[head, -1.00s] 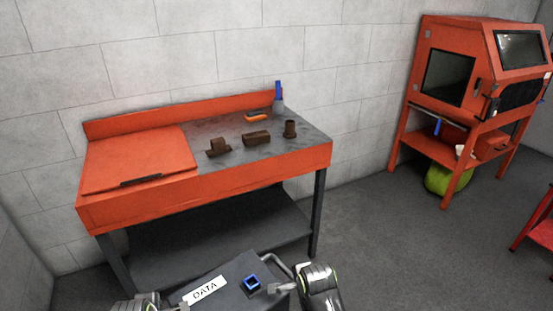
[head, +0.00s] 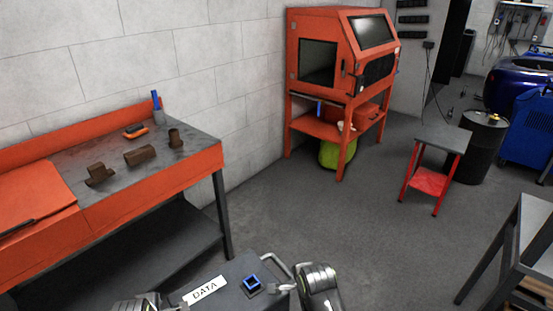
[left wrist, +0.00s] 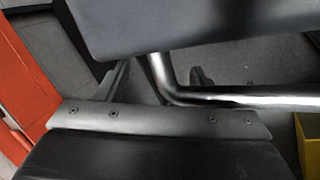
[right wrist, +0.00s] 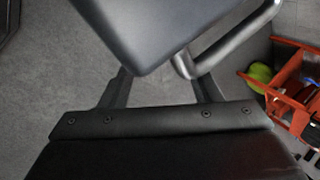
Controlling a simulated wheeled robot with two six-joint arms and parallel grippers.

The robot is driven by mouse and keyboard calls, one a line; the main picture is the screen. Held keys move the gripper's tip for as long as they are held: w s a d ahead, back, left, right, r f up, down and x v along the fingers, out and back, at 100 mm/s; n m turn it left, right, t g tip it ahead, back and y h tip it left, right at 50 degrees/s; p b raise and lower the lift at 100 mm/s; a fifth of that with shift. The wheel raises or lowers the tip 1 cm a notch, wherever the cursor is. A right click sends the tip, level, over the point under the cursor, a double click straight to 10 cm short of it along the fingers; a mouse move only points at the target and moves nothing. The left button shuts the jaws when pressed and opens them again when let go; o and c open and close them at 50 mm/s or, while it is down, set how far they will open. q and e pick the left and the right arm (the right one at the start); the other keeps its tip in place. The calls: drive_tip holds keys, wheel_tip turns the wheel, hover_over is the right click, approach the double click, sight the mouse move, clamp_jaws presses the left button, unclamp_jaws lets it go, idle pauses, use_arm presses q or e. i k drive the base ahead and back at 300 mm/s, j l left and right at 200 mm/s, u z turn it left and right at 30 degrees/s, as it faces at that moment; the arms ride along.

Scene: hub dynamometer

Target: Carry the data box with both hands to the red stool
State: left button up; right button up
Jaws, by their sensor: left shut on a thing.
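The dark grey data box (head: 232,272) with a white DATA label and a blue square socket is at the bottom middle of the head view, in front of me. My left gripper (head: 160,304) is at its left side and shut on its metal handle (left wrist: 240,96); the fingertips are partly hidden. My right gripper (head: 292,288) is at the right handle (right wrist: 232,40), with its fingers either side of the handle's end; their grip is hidden behind the box. The red stool (head: 428,180), with a grey top and red legs and shelf, stands at the right, apart from the box.
An orange workbench (head: 150,190) with brown parts is at the left. An orange cabinet (head: 340,60) stands by the wall. A black drum (head: 482,150) is behind the stool, and a grey table (head: 530,240) is at right. Open floor (head: 340,220) lies between.

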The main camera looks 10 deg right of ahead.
sight(445, 134)
drive_tip(key=z, duration=0.8)
drive_tip(key=i+z, duration=0.2)
drive_tip(key=z, duration=0.3)
drive_tip(key=i+u, duration=0.15)
drive_tip(key=i, duration=0.6)
drive_tip(key=i+l+u, duration=0.15)
drive_tip(key=i, duration=0.6)
drive_tip(key=i+j+z, duration=0.2)
drive_tip(key=i, duration=0.55)
drive_tip(key=i+l+z, duration=0.1)
drive_tip(key=i+z, duration=0.25)
drive_tip(key=i, duration=0.35)
drive_tip(key=i+j+z, duration=0.15)
drive_tip(key=i+z, duration=0.15)
drive_tip(key=i, duration=0.4)
drive_tip(key=i+z, duration=0.45)
drive_tip(key=i, duration=0.3)
